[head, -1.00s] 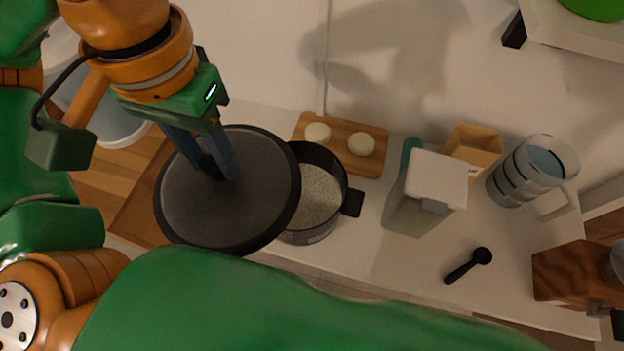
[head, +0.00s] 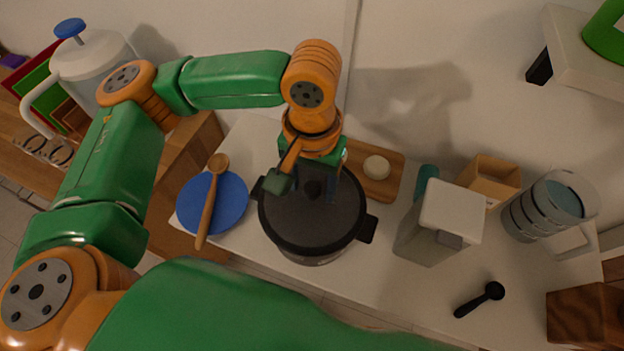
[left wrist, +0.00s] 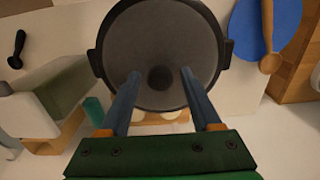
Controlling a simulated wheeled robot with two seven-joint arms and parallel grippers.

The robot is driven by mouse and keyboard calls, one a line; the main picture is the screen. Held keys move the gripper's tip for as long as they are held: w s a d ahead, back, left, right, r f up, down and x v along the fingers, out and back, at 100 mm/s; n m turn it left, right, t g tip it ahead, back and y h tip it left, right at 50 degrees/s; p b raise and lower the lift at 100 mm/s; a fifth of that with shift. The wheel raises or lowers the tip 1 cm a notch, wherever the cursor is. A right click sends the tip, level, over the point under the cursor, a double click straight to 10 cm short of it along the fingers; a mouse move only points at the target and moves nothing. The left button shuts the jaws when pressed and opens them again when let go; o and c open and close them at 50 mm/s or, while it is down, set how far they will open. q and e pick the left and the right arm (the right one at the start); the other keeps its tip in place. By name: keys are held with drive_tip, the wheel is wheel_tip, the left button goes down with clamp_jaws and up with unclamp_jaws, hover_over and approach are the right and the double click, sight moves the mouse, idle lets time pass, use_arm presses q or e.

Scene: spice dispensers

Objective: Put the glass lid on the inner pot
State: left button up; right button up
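The dark round glass lid (head: 300,225) lies flat over the inner pot (head: 316,260) in the head view. It covers the pot's opening, and the pot's side handles stick out on both sides. The lid (left wrist: 160,35) also shows in the left wrist view, with its round knob (left wrist: 161,78) near the fingertips. My left gripper (left wrist: 160,74) is open above the lid, one finger on each side of the knob with gaps between. In the head view it is partly hidden by its own wrist. My right gripper is not in view.
A blue plate (head: 229,203) with a wooden spoon (head: 209,212) lies left of the pot. A wooden board (head: 385,187) with a pale round bun (head: 377,167) is behind it.

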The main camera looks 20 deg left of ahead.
sight(312, 187)
use_arm(q)
wheel_tip(312, 187, up, 12)
drive_tip(key=shift+p, duration=0.4)
idle(0.4)
